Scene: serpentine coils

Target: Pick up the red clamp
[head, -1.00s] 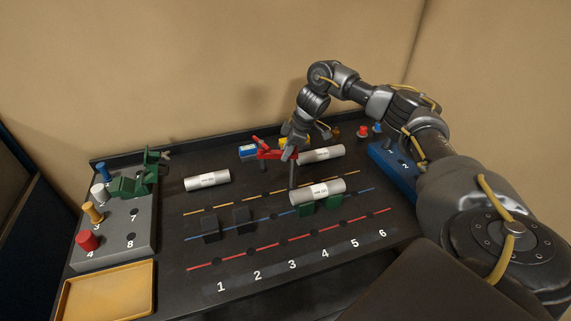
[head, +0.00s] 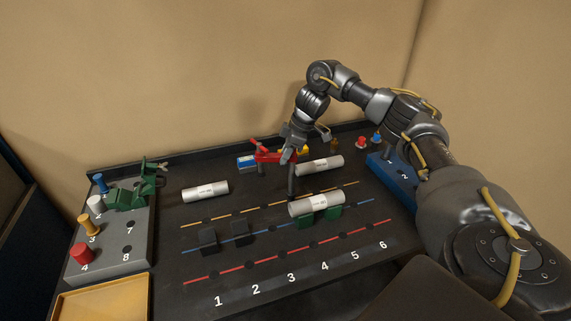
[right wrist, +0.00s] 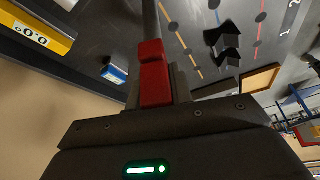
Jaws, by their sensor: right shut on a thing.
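The red clamp (head: 270,154) is in the head view, near the back middle of the black table. My right gripper (head: 290,153) is shut on it at its right end. The red clamp's block (right wrist: 154,75) also shows between the fingers in the right wrist view. A dark upright rod (head: 291,182) shows below the gripper; I cannot tell whether it belongs to the clamp. The clamp's main body appears clear of the table. My left gripper is in neither view.
White cylinders lie at the left (head: 205,191), back (head: 320,166) and front (head: 316,205), the last on green blocks. A grey peg rack (head: 112,245) with a green clamp (head: 130,195) stands left, a blue rack (head: 390,178) right.

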